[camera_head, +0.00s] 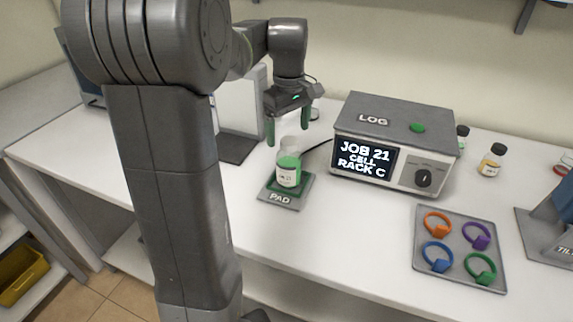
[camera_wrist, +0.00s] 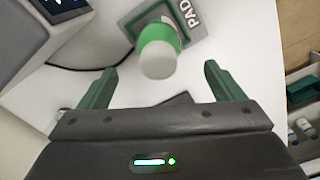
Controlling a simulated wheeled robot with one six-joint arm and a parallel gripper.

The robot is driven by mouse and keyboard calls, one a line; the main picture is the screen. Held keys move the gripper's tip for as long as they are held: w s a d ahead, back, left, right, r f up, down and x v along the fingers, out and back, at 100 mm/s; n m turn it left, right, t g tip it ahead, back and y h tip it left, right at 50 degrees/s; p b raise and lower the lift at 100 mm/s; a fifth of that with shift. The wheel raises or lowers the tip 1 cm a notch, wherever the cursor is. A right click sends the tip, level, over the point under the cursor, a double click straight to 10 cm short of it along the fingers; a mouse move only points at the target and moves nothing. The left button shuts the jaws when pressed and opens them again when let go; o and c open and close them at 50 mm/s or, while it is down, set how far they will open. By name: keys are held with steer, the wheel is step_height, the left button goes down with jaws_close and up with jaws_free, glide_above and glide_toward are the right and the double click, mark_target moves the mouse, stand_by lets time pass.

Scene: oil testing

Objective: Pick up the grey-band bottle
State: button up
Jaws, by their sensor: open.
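A bottle (camera_head: 288,170) with green contents or band, a white label and a pale cap stands upright on the pad (camera_head: 281,198). In the wrist view the same bottle (camera_wrist: 163,33) shows its pale cap toward me, between and just beyond my fingertips. My gripper (camera_head: 288,128) is open and empty, its two green fingers pointing down above and behind the bottle, apart from it. I cannot make out a grey band on any bottle.
The LOG box (camera_head: 393,140), its screen reading "JOB 21 CELL RACK C", stands right of the pad. A tray (camera_head: 461,247) holds orange, purple, blue and green rings. A yellow-content bottle (camera_head: 490,163) stands at right. A dark plate (camera_head: 236,149) lies left of the pad.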

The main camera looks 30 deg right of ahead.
mark_target(289, 153)
step_height(289, 153, down, 8)
steer(key=shift+d+f, duration=0.1)
steer(key=c, duration=1.4)
steer(key=shift+c, duration=0.5)
